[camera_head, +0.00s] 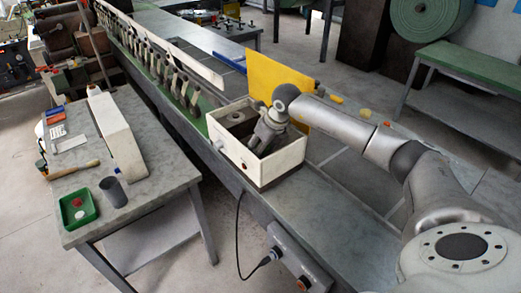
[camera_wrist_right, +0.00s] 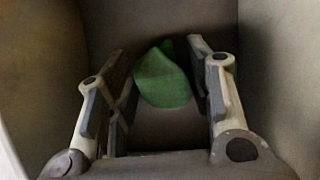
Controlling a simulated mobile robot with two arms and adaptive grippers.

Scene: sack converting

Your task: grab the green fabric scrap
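The green fabric scrap (camera_wrist_right: 162,77) lies at the bottom of a box, seen in the right wrist view as a crumpled, rounded green piece. My right gripper (camera_wrist_right: 160,95) is open, with one finger on each side of the scrap; the scrap's right edge is close to the right finger, and I cannot tell whether they touch. In the head view my right gripper (camera_head: 268,132) reaches down into the white open-topped box (camera_head: 258,164) on the long bench. The scrap is hidden there. My left gripper is not in view.
The box walls stand close around my right gripper. A yellow panel (camera_head: 279,88) stands just behind the box.

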